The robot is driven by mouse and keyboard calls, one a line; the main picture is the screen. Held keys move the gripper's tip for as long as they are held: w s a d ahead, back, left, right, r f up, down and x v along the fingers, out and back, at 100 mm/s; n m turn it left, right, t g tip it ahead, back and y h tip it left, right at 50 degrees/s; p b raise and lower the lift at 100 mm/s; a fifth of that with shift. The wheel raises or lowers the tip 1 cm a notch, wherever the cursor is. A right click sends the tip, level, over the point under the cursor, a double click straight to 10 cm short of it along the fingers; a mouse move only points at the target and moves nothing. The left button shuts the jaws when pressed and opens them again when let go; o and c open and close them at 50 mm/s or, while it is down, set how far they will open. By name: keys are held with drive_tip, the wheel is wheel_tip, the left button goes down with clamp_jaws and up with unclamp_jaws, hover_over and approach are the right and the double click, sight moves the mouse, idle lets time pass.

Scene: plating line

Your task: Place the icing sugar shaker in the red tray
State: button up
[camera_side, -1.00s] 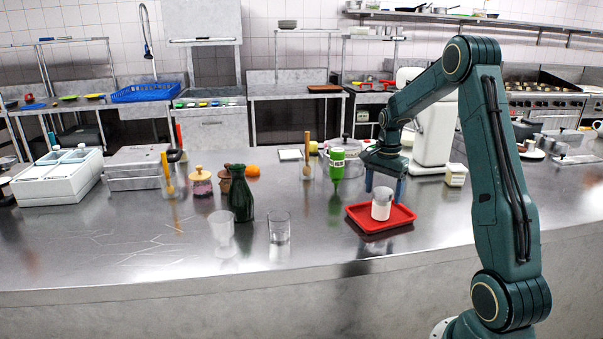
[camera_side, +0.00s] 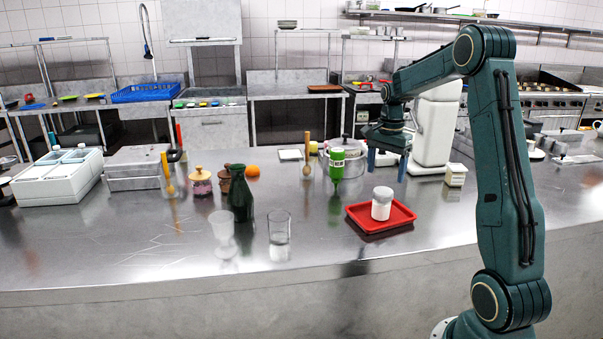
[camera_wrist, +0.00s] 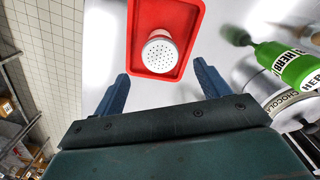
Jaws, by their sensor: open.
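In the wrist view the perforated lid of the shaker (camera_wrist: 160,53) shows inside the red tray (camera_wrist: 150,12). My gripper (camera_side: 387,173) is open and empty, up above the counter and behind the tray, apart from the shaker. In the wrist view the blue fingers of my gripper (camera_wrist: 163,82) are spread, with nothing between them.
A green bottle (camera_side: 337,165) stands left of my gripper, with a metal pot (camera_side: 349,145) behind it. A dark green carafe (camera_side: 240,195) and a clear glass (camera_side: 279,236) stand left of the tray. The counter in front of the tray is clear.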

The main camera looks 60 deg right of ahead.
drive_tip(key=s+a+r+n+t+h, duration=0.1)
drive_tip(key=a+r+n, duration=0.4)
drive_tip(key=a, duration=0.5)
drive_tip(key=s+a+r+n+t, duration=0.1)
drive_tip(key=a+r+n, duration=0.3)
drive_tip(key=a, duration=0.5)
drive_tip(key=s+a+f+n+t+y, duration=0.1)
drive_tip(key=s+a+n+t, duration=0.2)
drive_tip(key=s+a+n, duration=0.7)
drive_tip(key=s+a, duration=0.2)
drive_tip(key=a, duration=0.2)
drive_tip(key=shift+s+n+t, duration=0.3)
drive_tip(key=shift+s+n, duration=0.1)
